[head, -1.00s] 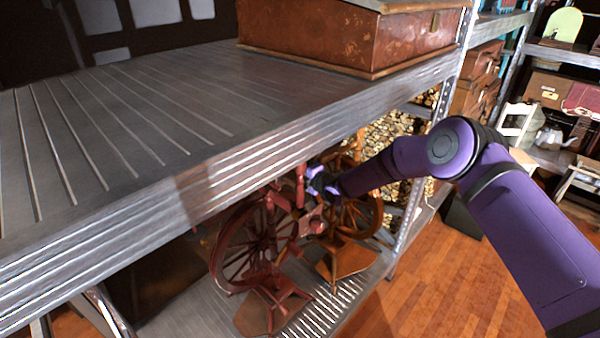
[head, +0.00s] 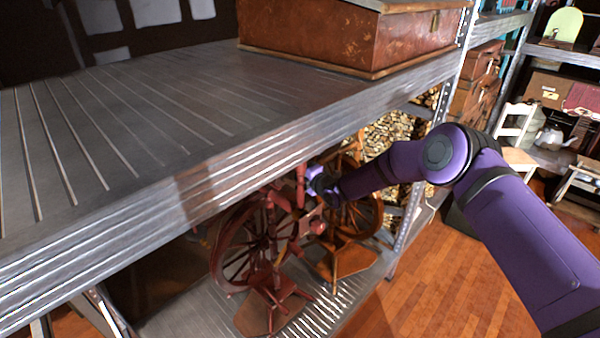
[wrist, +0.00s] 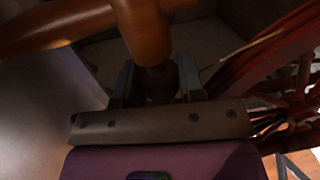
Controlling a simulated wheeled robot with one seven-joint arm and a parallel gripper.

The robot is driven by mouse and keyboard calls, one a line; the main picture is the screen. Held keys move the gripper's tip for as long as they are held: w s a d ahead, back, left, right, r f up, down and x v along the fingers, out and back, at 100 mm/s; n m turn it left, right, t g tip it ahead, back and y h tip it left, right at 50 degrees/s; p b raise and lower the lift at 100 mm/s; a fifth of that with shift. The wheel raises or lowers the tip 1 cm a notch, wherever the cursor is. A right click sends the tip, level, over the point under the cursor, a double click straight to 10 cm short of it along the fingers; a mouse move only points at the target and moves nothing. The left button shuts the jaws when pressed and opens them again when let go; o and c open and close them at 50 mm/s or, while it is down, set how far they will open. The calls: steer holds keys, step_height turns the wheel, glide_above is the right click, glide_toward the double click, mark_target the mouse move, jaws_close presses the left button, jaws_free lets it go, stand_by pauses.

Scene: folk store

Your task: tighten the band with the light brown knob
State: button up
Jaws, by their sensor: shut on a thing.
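A reddish spinning wheel (head: 250,246) stands on the lower shelf, under the upper shelf's edge. Its dark red wheel also shows at the right of the wrist view (wrist: 285,70). My gripper (head: 312,180) reaches in from the right, beside the upright red post (head: 300,187). In the wrist view my gripper (wrist: 157,84) is shut on a small brown knob (wrist: 158,77), with one finger on each side of it. The knob looks dark in the shade, just below a turned orange-brown wooden piece (wrist: 146,30). The band cannot be made out clearly.
A second, orange-brown spinning wheel (head: 356,215) stands close on the right. The metal upper shelf (head: 130,130) hangs over the work and bears a brown wooden box (head: 340,40). A metal shelf post (head: 410,205) stands near my arm. The floor (head: 440,270) at right is open.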

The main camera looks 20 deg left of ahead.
steer(key=shift+t+y, duration=1.2)
steer(key=shift+y, duration=1)
steer(key=shift+f, duration=0.1)
steer(key=o, duration=0.9)
steer(key=v, duration=1)
steer(key=shift+s+d+f, duration=0.15)
steer(key=shift+d+f, duration=0.15)
